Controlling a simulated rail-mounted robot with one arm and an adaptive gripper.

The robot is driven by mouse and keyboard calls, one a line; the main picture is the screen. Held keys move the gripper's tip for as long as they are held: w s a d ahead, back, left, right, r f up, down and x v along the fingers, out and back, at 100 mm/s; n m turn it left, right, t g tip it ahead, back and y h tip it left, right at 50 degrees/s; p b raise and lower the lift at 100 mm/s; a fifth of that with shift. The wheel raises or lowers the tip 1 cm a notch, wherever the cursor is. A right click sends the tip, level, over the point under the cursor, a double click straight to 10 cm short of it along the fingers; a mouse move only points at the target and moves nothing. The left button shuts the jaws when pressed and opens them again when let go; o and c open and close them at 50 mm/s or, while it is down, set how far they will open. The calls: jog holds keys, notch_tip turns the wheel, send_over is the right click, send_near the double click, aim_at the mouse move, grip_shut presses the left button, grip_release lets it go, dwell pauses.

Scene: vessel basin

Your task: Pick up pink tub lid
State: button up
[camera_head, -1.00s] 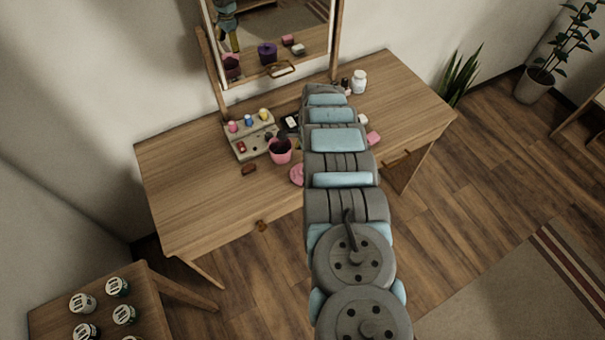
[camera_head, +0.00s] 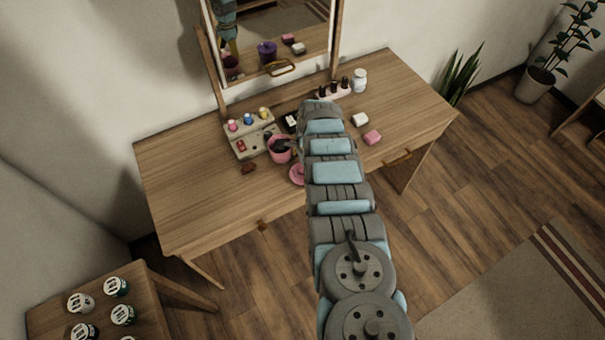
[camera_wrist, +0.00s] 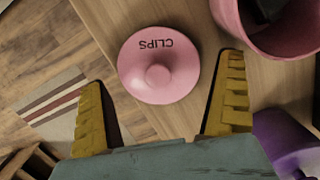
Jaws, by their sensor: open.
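The pink tub lid (camera_wrist: 178,82) lies on the wooden vanity table, with a round knob and the word "CLIPS" on it. In the head view the lid (camera_head: 297,174) is partly hidden behind my arm. My gripper (camera_wrist: 165,108) is open and empty in the wrist view, its two yellow fingers to either side of the lid's near part. The lid lies just beyond and between the fingertips, and I cannot tell the height gap. The open pink tub (camera_head: 280,151) stands beside the lid; it also shows in the wrist view (camera_wrist: 235,22).
A purple tub (camera_wrist: 282,140) is close to the right finger. A grey organiser (camera_head: 247,142) with small bottles stands left of the pink tub. White and pink blocks (camera_head: 372,137) lie right of my arm. The table's left part is clear. A mirror stands behind.

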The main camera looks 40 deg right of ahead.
jog(key=shift+s+a+f+b, duration=0.1)
jog(key=shift+f+b, duration=0.05)
jog(key=shift+f, duration=0.35)
jog(key=shift+s+a+f+b, duration=0.1)
jog(key=shift+f+b, duration=0.05)
jog(key=shift+f, duration=0.3)
jog(key=shift+w+r, duration=0.1)
jog(key=shift+w, duration=0.05)
jog(key=shift+c, duration=0.3)
jog(key=shift+d, duration=0.1)
jog(key=c, duration=1)
jog(key=shift+o, duration=0.2)
